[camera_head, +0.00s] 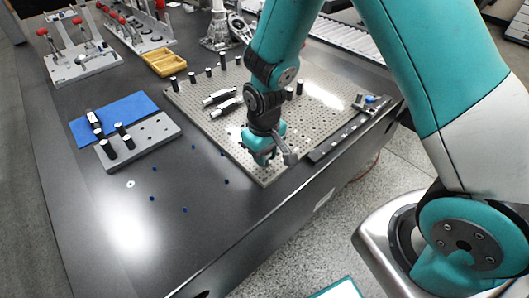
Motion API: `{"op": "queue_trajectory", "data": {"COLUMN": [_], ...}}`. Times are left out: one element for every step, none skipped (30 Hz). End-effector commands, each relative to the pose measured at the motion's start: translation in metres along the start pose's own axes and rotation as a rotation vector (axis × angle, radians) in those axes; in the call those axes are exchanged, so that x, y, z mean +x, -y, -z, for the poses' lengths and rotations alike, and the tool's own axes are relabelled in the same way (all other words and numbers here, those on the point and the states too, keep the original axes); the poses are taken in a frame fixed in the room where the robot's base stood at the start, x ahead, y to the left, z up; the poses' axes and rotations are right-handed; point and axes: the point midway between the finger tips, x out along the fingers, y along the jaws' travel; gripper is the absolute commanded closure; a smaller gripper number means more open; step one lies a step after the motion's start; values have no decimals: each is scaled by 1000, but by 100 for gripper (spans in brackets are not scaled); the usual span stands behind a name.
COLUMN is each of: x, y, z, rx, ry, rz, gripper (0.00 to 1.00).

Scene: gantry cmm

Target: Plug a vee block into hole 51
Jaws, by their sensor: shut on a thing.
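My gripper (262,158) is low over the near right part of a beige perforated plate (222,134) in the head view. It is shut, but the thing between its jaws is mostly hidden by the gripper, so I cannot tell its shape or whether it touches the plate. Hole 51 cannot be picked out, as no hole numbers are readable. Two silver and black pieces (226,107) lie on the plate left of my gripper. Several black pegs with pale tops (192,78) stand along the plate's far side. No vee block can be identified for certain.
A grey holed block (155,139) with upright black pegs stands at the left by a blue mat (134,105). A yellow tray (163,62) and clamp fixtures (84,66) are farther back. A black rail (350,132) edges the plate's right. The front left table is mostly clear.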

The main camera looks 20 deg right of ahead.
Motion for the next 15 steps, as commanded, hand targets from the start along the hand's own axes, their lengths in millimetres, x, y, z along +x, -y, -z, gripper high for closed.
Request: {"op": "queue_trajectory", "data": {"x": [2, 2, 3, 2, 2, 2, 2, 2, 2, 2, 2, 2, 2, 2, 2], "y": [0, 0, 0, 0, 0, 0, 0, 0, 0, 0, 0, 0, 0, 0, 0], "z": [0, 0, 0, 0, 0, 0, 0, 0, 0, 0, 0, 0, 0, 0, 0], "rx": [0, 0, 0, 0, 0, 0, 0, 0, 0, 0, 0, 0, 0, 0, 0], "ry": [0, 0, 0, 0, 0, 0, 0, 0, 0, 0, 0, 0, 0, 0, 0], "rz": [0, 0, 0, 0, 0, 0, 0, 0, 0, 0, 0, 0, 0, 0, 0], "gripper": [100, 100, 100, 100, 100, 100, 100, 74, 65, 58, 52, 47, 47, 47, 47]}}
